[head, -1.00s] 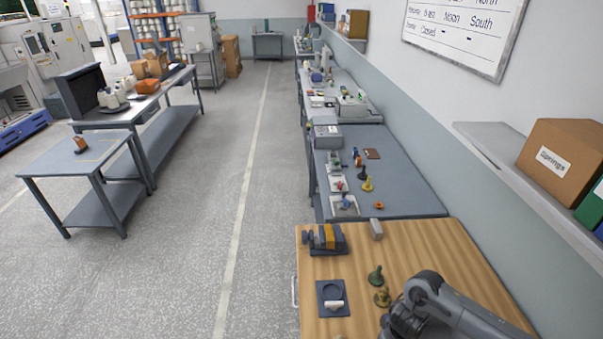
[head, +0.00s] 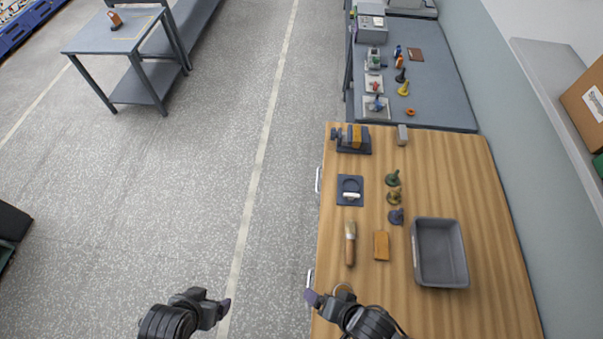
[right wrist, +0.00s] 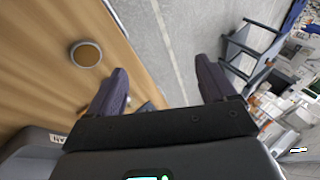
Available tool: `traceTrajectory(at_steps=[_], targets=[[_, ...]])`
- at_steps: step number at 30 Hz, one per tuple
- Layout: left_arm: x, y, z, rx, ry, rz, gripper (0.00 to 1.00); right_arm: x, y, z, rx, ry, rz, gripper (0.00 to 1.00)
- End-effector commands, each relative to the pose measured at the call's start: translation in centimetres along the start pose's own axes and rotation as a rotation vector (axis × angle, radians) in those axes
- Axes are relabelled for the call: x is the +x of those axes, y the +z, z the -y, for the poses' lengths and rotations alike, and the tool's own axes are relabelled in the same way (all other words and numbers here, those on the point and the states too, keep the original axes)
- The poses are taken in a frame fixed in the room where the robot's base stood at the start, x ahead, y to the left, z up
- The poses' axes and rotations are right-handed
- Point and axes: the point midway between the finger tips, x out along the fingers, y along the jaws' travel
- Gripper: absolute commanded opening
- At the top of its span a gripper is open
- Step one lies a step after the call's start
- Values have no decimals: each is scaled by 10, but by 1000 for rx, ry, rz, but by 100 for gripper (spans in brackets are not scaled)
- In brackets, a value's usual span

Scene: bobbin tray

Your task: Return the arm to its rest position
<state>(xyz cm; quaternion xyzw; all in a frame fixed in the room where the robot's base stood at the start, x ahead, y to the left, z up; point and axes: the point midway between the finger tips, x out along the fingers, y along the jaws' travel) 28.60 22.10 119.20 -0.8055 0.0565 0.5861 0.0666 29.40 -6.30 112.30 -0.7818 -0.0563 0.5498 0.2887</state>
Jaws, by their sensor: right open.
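My right gripper (head: 314,298) is low in the head view, at the left edge of the wooden table (head: 480,180). In the right wrist view my right gripper (right wrist: 163,88) has its two dark fingers wide apart, with nothing between them. My left gripper (head: 222,306) is over the open floor, left of the table. Its fingers overlap in the head view, so I cannot tell if it is open. A round brown disc (right wrist: 86,54) lies on the table near the right gripper, partly hidden behind it in the head view.
The table holds a grey tray (head: 466,262), a brush (head: 350,243), an orange block (head: 381,246), several bobbin-like pieces (head: 394,197), a dark square plate (head: 342,200) and a vise-like device (head: 352,140). A wall shelf (head: 552,90) is at right.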

Motion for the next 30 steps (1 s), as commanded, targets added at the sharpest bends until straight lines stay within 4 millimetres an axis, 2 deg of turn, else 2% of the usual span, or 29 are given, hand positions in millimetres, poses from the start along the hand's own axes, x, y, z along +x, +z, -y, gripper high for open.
traceTrajectory(at_steps=[1,3,6,9,12,18,30], targets=[[-6,-2,0,0,0,0,86,-26,-21,-15,-7,70,-55,84],[-6,-2,0,0,0,0,86,-56,-47,-39,-51,171,-105,84],[-4,-1,0,0,1,0,86,-93,-77,-63,-139,283,-137,84],[-4,-1,-1,-2,2,0,86,-117,-85,-77,-246,357,-102,84],[-4,-2,-2,-5,5,0,86,-126,-80,-85,-352,394,-34,84],[-4,-2,-3,-12,10,-1,86,-128,-70,-93,-523,419,64,84],[-4,-2,-2,-9,8,0,86,-127,-70,-92,-573,417,74,84]])
